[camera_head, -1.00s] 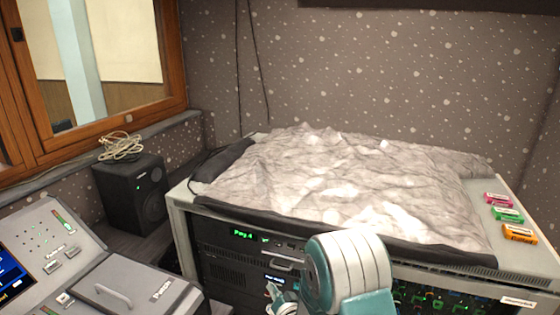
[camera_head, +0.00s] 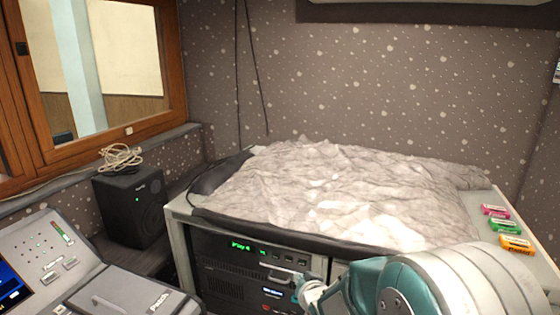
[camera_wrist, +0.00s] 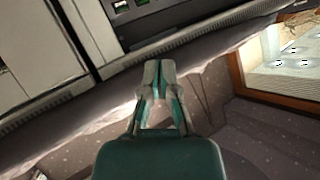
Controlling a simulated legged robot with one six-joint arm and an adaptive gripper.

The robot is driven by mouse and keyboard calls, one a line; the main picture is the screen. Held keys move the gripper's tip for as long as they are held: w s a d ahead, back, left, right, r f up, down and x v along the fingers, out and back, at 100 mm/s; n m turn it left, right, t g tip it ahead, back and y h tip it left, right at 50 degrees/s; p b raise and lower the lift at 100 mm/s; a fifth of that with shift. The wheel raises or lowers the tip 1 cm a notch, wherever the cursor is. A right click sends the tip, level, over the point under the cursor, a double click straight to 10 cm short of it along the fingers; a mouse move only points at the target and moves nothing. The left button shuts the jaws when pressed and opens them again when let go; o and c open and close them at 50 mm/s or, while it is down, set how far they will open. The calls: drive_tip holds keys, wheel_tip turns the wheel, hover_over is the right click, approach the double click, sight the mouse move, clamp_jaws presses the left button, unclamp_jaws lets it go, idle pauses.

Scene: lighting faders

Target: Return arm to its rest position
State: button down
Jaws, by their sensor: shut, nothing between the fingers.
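My gripper (camera_wrist: 158,72) is in the middle of the wrist view, its grey and teal fingers shut with nothing between them. In the head view my arm fills the lower right, teal and white, and is folded close to the camera. The end of my arm, with my gripper (camera_head: 303,289), shows small and partly cut off in front of the equipment rack (camera_head: 215,272). It is hard to tell how far it is from the rack's front. The wrist view shows the room turned over, with the rack's edge above the fingers.
A grey lighting console (camera_head: 85,285) stands at the lower left. A black speaker (camera_head: 130,205) with a coiled cable (camera_head: 120,157) stands by the window (camera_head: 100,60). A crumpled grey cover (camera_head: 340,190) lies on the rack's top, with coloured cassette-like items (camera_head: 505,225) at right.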

drive_tip(key=s+d+r+g+h, duration=0.1)
drive_tip(key=s+d+r+g, duration=0.1)
drive_tip(key=s, duration=0.8)
drive_tip(key=s+d+r+n+g+h, duration=0.1)
drive_tip(key=s+d+r, duration=0.4)
drive_tip(key=s, duration=0.5)
drive_tip(key=s+d+r+g+h, duration=0.1)
drive_tip(key=s+d+r+g, duration=0.2)
drive_tip(key=s, duration=0.7)
wheel_tip(320, 180, up, 2)
drive_tip(key=shift+s+d+r+n+g, duration=0.15)
drive_tip(key=shift+s+r+n+g, duration=0.15)
drive_tip(key=shift+g, duration=0.2)
